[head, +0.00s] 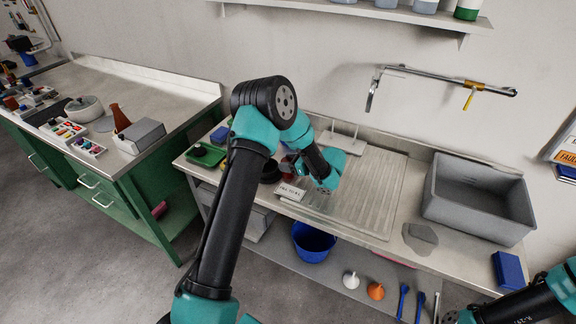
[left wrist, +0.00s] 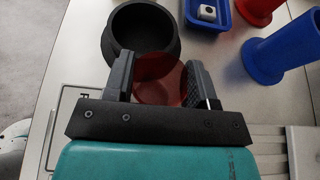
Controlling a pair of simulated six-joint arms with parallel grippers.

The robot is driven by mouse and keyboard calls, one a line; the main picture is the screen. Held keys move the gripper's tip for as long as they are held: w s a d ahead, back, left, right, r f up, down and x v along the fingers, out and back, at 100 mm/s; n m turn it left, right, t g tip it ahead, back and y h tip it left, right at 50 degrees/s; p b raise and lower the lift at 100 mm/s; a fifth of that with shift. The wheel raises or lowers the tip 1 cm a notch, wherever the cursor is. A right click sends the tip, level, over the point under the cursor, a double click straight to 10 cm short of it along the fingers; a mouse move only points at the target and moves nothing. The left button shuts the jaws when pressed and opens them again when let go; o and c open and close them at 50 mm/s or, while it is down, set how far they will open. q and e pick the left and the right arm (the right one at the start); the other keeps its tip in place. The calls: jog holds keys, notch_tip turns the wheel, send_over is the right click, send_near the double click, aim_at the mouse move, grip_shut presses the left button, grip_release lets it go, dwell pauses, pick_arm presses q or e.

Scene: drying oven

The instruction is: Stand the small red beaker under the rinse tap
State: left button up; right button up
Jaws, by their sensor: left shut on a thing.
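The small red beaker (left wrist: 160,80) is see-through and sits between the fingers of my left gripper (left wrist: 158,82) in the left wrist view. The gripper is shut on it. In the head view only a bit of the red beaker (head: 288,177) shows by my left gripper (head: 289,167), partly hidden by my arm, over the left part of the bench. I cannot tell its height above the bench. The rinse tap (head: 440,79) is on the wall, its spout at the left and a yellow lever below. My right gripper (head: 455,313) is partly seen at the bottom right; its jaws are unclear.
A black bowl (left wrist: 140,32) stands just beyond the beaker. A blue tray (left wrist: 207,14) and a blue cylinder (left wrist: 277,58) are to its right. A white label card (head: 290,192) lies near the bench's front.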

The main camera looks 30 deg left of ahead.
pick_arm(q)
jog(key=shift+r, duration=0.45)
notch_tip(320, 180, up, 2)
jog(key=shift+r, duration=0.1)
jog(key=s+d+r, duration=0.1)
jog(key=s+d, duration=0.7)
jog(key=s, duration=0.5)
jog(key=shift+s+d+r, duration=0.2)
jog(key=shift+d+r, duration=0.05)
jog(key=shift+d, duration=0.15)
